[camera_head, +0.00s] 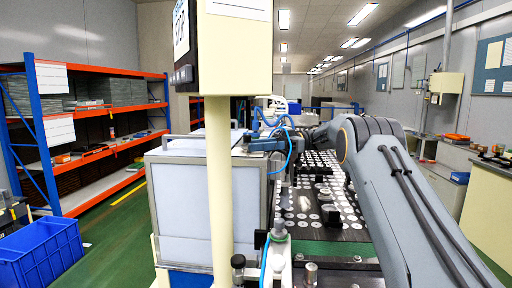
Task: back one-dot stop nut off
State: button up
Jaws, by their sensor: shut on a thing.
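My gripper (284,203) hangs down from my wrist in the middle of the head view, above the front edge of the machine. It is small and blurred here, and it is shut on what looks like a stop nut. A round grey knob-like part (278,229) stands upright just below it on a post; I cannot tell whether they touch. A dark-topped post (238,262) stands to the left and a short grey post (311,272) to the right. Dot marks on any nut are too small to see.
A cream column (219,190) with a panel box rises close in front. A white cabinet (180,200) stands left of my gripper. A blue crate (40,255) and orange shelves (95,150) are at left.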

jog(key=shift+f, duration=0.1)
dwell(0.3)
jog(key=o, duration=1.1)
jog(key=shift+a, duration=0.1)
jog(key=shift+c, duration=0.2)
